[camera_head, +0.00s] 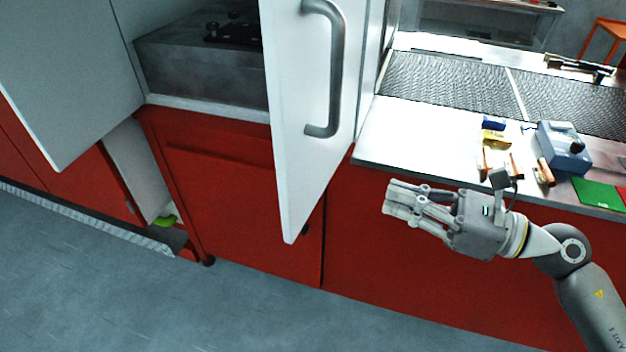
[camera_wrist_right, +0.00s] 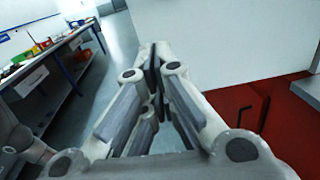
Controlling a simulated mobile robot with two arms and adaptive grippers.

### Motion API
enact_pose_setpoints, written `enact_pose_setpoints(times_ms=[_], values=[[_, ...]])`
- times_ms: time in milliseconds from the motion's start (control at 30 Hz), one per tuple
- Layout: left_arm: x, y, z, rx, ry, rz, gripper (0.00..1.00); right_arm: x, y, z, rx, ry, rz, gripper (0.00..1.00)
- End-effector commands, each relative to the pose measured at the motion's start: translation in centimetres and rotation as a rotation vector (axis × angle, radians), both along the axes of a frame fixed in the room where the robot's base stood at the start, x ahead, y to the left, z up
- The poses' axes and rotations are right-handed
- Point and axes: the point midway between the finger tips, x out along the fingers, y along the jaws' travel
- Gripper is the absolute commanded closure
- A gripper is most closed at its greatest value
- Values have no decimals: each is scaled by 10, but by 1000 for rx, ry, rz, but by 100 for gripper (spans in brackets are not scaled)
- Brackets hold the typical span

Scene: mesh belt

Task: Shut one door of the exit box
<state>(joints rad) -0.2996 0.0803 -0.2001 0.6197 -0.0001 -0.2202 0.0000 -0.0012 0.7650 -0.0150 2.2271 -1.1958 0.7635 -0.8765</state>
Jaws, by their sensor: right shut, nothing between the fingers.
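The exit box (camera_head: 196,107) is a white cabinet on a red base at the upper left, with a dark grey block inside. Its right door (camera_head: 308,95) stands open toward me and has a grey bar handle (camera_head: 337,70). Its left door (camera_head: 62,75) also stands open, at the far left. My right gripper (camera_head: 389,200) is shut and empty, to the right of the right door and apart from it, in front of the red base. In the right wrist view the shut fingers (camera_wrist_right: 152,55) point at a white panel. My left gripper is not in view.
A mesh belt (camera_head: 450,82) runs to the right of the box. On the steel ledge before it are a blue device (camera_head: 564,147), a green plate (camera_head: 597,192) and several small tools. A low compartment with a green item (camera_head: 165,219) is open at the lower left. The grey floor is clear.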

Motion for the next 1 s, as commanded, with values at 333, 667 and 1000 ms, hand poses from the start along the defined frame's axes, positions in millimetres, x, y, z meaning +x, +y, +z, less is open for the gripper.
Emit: enact_pose_setpoints(times_ms=[333, 667, 1000], values=[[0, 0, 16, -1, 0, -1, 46, 4, 26, 7, -26, -33, 15, 100], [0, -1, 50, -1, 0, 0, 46, 30, 86, 9, -22, -30, 15, 100], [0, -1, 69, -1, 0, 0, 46, 48, 127, 4, -26, -29, 13, 100]])
